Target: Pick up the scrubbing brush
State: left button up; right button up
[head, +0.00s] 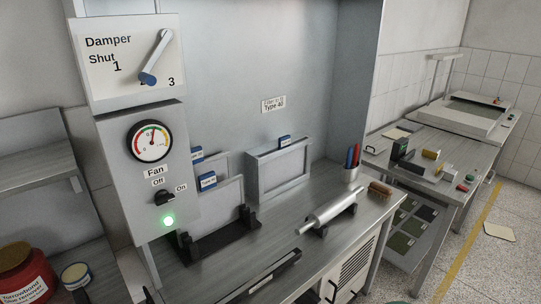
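The scrubbing brush (381,189) is a small brown block with a lighter underside. It lies on the grey bench top at its right end, just right of the pen cup (350,174) and the metal roller (329,214). Nothing covers it. Neither of my grippers shows in the head view.
The roller rests on black supports near the bench's front edge. Framed screens (282,168) and a black rack (221,236) stand to the left. A damper and fan control box (155,160) juts out at left. A second table (455,160) stands at right, past a gap.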

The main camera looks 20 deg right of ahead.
aim_at(380, 191)
jog(key=z, duration=1.55)
jog(key=i+l+u, duration=0.1)
jog(key=u, duration=0.35)
jog(key=i+l+u, duration=0.15)
jog(key=u, duration=0.3)
jog(key=i+l+u, duration=0.15)
jog(key=u, duration=0.3)
jog(key=l+u, duration=0.25)
jog(key=u, duration=0.2)
jog(key=i+l+u, duration=0.15)
jog(key=l+u, duration=0.25)
jog(key=l, duration=1.4)
jog(key=l+u, duration=0.4)
jog(key=l, duration=1.8)
jog(key=k+l, duration=0.15)
jog(key=l, duration=0.2)
